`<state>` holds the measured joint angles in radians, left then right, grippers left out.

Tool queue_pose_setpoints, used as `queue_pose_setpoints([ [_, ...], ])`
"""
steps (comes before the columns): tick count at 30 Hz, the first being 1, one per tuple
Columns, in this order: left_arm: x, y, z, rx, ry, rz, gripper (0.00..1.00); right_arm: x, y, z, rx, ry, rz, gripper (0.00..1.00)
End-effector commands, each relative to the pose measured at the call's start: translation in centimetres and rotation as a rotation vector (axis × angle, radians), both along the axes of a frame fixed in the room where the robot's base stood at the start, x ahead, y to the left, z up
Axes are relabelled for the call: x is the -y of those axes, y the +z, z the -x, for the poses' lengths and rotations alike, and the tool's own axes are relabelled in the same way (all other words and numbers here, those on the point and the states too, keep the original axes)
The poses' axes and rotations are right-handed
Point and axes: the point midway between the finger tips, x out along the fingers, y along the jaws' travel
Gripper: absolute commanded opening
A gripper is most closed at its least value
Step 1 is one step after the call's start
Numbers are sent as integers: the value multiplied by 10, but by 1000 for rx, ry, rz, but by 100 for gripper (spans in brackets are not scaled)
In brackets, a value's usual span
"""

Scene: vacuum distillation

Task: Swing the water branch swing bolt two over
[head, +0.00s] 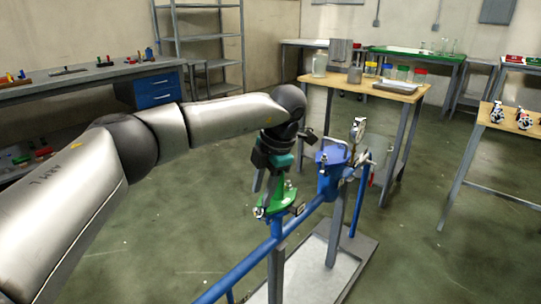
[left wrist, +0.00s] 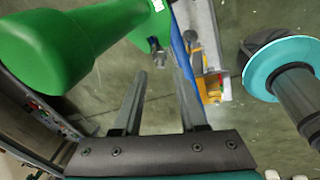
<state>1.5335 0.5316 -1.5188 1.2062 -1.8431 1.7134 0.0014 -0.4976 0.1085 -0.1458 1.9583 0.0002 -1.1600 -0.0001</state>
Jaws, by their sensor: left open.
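A green fitting (head: 278,203) sits on the blue pipe frame, with small metal swing bolts around its rim. One bolt (head: 259,212) is at its left side and another (head: 289,184) at its upper right. I cannot tell which is bolt two. My left gripper (head: 264,188) is just above the fitting, pointing down, open and empty. In the left wrist view, the green body (left wrist: 60,45) fills the upper left. A small metal bolt end (left wrist: 157,48) shows beyond the gap between the open fingers (left wrist: 160,75); contact is not visible. My right gripper is out of view.
A blue vessel (head: 334,178) with a gauge (head: 357,130) stands right of the gripper. A blue rail (head: 243,265) runs toward the lower left. A round teal part with a dark shaft (left wrist: 285,70) is close at right in the wrist view.

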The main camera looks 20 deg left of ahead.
Motion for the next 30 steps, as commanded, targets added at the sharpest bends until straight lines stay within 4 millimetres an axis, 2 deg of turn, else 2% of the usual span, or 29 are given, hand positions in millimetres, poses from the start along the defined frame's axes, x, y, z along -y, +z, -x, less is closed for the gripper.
queue_pose_setpoints([
  [1,3,11,0,3,-2,1,42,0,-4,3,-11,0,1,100],
  [9,14,53,2,2,-2,0,42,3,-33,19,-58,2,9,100],
  [15,19,72,3,1,-1,1,42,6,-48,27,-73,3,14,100],
  [29,21,79,3,1,-1,1,42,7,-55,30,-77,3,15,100],
  [30,21,78,4,1,-1,2,37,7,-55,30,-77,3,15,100],
])
